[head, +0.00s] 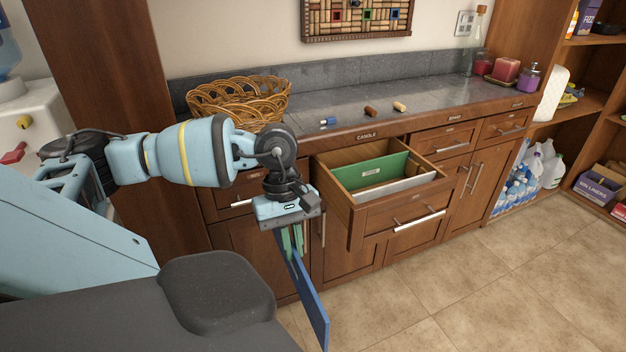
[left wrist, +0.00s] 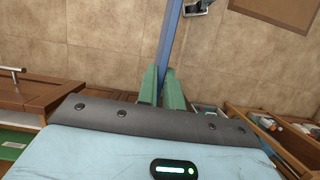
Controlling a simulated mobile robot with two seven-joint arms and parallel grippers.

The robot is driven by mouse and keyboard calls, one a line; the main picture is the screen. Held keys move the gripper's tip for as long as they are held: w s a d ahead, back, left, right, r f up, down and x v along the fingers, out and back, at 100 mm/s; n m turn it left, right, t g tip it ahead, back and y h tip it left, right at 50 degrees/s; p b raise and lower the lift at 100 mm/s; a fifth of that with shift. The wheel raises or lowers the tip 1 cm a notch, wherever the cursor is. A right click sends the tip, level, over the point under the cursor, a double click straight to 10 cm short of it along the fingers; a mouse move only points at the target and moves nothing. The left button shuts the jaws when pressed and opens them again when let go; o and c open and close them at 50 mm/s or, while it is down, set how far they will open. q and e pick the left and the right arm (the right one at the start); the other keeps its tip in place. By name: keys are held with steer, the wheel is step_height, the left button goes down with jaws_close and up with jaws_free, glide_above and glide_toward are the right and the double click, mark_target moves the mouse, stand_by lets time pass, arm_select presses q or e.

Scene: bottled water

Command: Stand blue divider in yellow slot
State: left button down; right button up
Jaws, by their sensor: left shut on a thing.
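My left gripper (head: 290,242) points down in front of the cabinets. Its green fingers are shut on the blue divider (head: 311,305), a thin flat panel that hangs down at a slant, apart from the drawer. The left wrist view shows the divider (left wrist: 172,35) between the fingers (left wrist: 160,88). The open drawer (head: 352,212) is to the right of my gripper. A green divider (head: 372,174) with a label stands inside it, and a white divider (head: 395,188) stands nearer its front. I cannot make out a yellow slot. My right gripper is not in view.
A wicker basket (head: 238,101) and several small stoppers, one blue (head: 328,120), are on the counter (head: 430,98). Bottles and candles stand at its right end. Shelves (head: 590,101) with jugs and boxes are at the far right. The tiled floor (head: 480,290) is clear.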

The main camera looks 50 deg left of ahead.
arm_select(q)
steer(key=w+d+f+m+g+y, duration=0.1)
steer(key=d+m+g+y, duration=0.1)
steer(key=d+m, duration=1.2)
steer(key=d+y, duration=0.1)
steer(key=d, duration=0.1)
steer(key=shift+d+f, duration=0.15)
steer(key=shift+d, duration=0.25)
steer(key=shift+a, duration=0.1)
